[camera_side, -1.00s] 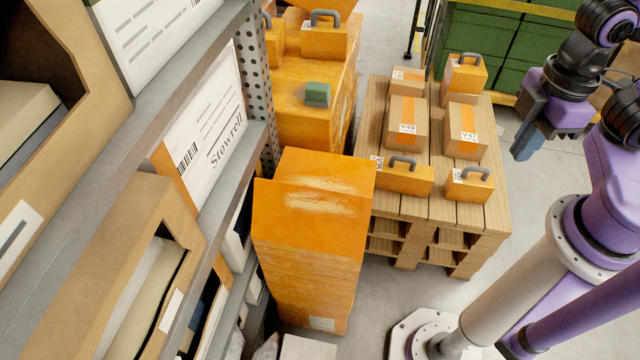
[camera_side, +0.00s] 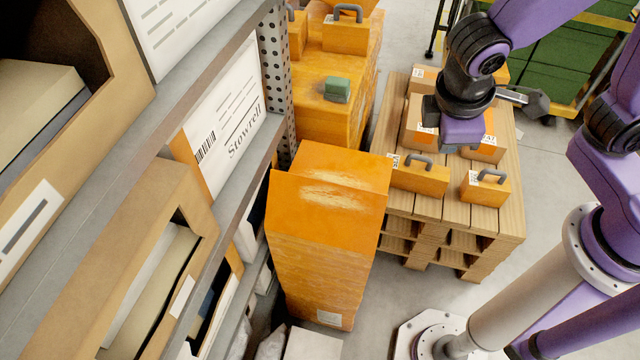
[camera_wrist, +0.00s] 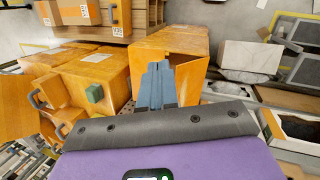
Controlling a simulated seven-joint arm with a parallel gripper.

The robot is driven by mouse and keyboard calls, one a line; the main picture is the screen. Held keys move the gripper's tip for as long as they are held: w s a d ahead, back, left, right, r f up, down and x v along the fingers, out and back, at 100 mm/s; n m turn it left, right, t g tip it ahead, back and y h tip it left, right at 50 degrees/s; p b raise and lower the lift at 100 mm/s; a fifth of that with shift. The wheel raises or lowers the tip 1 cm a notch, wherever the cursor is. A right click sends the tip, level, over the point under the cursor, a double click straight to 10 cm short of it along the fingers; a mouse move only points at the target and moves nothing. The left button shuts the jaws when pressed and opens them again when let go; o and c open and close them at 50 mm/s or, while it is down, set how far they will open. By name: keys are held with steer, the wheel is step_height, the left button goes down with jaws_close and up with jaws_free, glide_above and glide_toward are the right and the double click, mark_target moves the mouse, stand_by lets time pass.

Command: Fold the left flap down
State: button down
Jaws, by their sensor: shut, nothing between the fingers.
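A tall, worn orange box (camera_side: 320,270) stands on the floor between the shelf and the pallet. In the side view one scuffed orange flap (camera_side: 322,210) slopes at its near side, with another orange panel (camera_side: 350,165) behind it. In the wrist view the box (camera_wrist: 165,40) is beyond the fingers, with a flap (camera_wrist: 188,75) on its near side and a shadowed gap under the top. I cannot tell which flap is the left one. My gripper (camera_side: 456,147) is above the pallet, right of the box and apart from it. Its blue-grey fingers (camera_wrist: 158,66) are together and empty.
A wooden pallet (camera_side: 430,208) carries several small boxes, some with grey handles, below my gripper. A metal shelf (camera_side: 130,235) with bins borders the box on the left. Behind stands another orange box (camera_side: 312,120) with a green block (camera_side: 337,90) on top.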

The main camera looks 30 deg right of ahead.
steer(key=w+a+f+m+t+h, duration=0.1)
steer(key=w+a+f+t+h, duration=0.15)
steer(key=a, duration=0.45)
steer(key=w+a+f+t+h, duration=0.1)
steer(key=w+a+f, duration=0.15)
steer(key=a, duration=0.45)
steer(key=m+t, duration=0.1)
steer(key=t, duration=0.2)
glide_toward(323, 184)
steer(key=shift+h, duration=0.45)
steer(key=x, duration=0.7)
steer(key=shift+w+a, duration=0.15)
steer(key=shift+a, duration=0.1)
steer(key=shift+g, duration=0.25)
steer(key=shift+w+d+f+g+y, duration=0.2)
steer(key=shift+w+d+g+y, duration=0.1)
steer(key=shift+w+d, duration=0.1)
steer(key=shift+w+d+f+g+y, duration=0.2)
steer(key=shift+w+d+f+y, duration=0.1)
steer(key=shift+w+d, duration=0.1)
steer(key=shift+w+d+f+g+y, duration=0.65)
steer(key=shift+w+d+f, duration=0.05)
steer(key=shift+f, duration=0.55)
steer(key=shift+w+d+f+g+y, duration=0.7)
steer(key=shift+w+f, duration=0.05)
steer(key=shift+f, duration=0.45)
steer(key=shift+w+d+f+g+y, duration=0.65)
steer(key=shift+w+d+f, duration=0.05)
steer(key=shift+f, duration=0.65)
